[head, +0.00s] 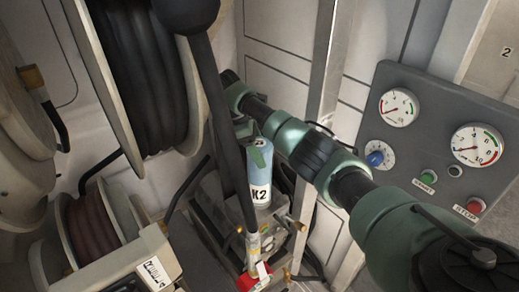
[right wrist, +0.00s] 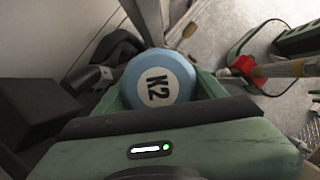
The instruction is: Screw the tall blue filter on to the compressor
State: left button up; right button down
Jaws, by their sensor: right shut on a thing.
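The tall blue filter (head: 260,172), a light blue cylinder with a white K2 label, stands nearly upright in the middle of the head view. My right gripper (head: 257,150) is shut on it near its upper part. In the right wrist view the filter's round blue end (right wrist: 157,90) sits between my green fingers, its K2 label facing the camera. The filter appears just above dark equipment with brass fittings (head: 299,225), which may be the compressor. I cannot tell whether the filter's lower end touches it. My left gripper is not in view.
A grey panel (head: 440,140) with gauges and start and stop buttons stands at the right. Hose reels (head: 140,70) fill the left. A dark rod (head: 222,120) passes close left of the filter. A metal post (head: 322,110) rises behind my arm.

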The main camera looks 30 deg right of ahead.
dwell(0.3)
jog(key=m+b, duration=0.1)
jog(key=m, duration=0.1)
jog(key=m+g+y+b, duration=0.1)
jog(key=m, duration=0.2)
jog(key=shift+y, duration=0.3)
jog(key=shift+c, duration=0.4)
grip_release()
jog(key=shift+s, duration=0.1)
jog(key=shift+o, duration=0.4)
